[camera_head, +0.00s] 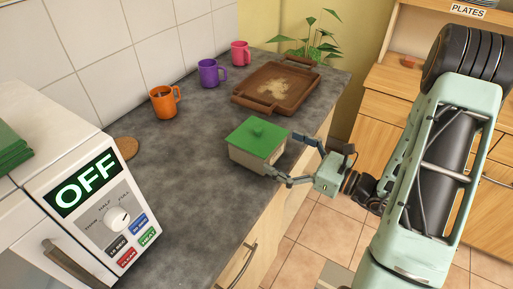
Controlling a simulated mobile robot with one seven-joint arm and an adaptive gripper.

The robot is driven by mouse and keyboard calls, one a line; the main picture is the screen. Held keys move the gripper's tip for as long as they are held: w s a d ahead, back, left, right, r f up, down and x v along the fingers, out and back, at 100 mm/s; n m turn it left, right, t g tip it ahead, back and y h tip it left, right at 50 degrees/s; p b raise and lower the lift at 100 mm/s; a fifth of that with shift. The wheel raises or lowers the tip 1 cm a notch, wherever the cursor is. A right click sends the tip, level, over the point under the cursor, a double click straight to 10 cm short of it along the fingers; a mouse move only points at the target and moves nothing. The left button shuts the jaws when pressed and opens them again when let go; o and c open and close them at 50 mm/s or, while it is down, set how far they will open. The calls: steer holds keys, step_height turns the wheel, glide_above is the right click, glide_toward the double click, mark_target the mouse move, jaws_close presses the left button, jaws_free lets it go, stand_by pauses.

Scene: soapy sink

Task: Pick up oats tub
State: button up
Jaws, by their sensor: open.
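I cannot tell whether either finger touches the tub. The tub's far side is hidden.
A brown tray (279,84) with a pale stain lies behind the tub. Orange (165,102), purple (211,73) and pink (240,53) mugs line the wall. A white appliance reading OFF (100,205) stands at left. The counter (185,175) between it and the tub is clear.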

mark_target(258, 139)
steer(key=p+x, duration=0.1)
steer(key=x, duration=0.6)
steer(key=shift+w+a, duration=0.2)
steer(key=shift+a, duration=0.05)
steer(key=shift+c, duration=0.3)
steer(key=c, duration=1.2)
steer(key=shift+r, duration=0.15)
steer(key=shift+c, duration=0.2)
step_height(258, 139, up, 10)
steer(key=shift+f+p, duration=0.15)
steer(key=shift+p, duration=0.25)
steer(key=shift+d+t+p, duration=0.3)
steer(key=shift+d+p, duration=0.2)
steer(key=s+d+f+m+t+h+p, duration=0.2)
steer(key=d+f+m+t+h+p, duration=0.2)
steer(key=d+p, duration=0.3)
steer(key=shift+d+m+t+h, duration=0.35)
steer(key=shift+d+h, duration=0.55)
steer(key=shift+d, duration=0.65)
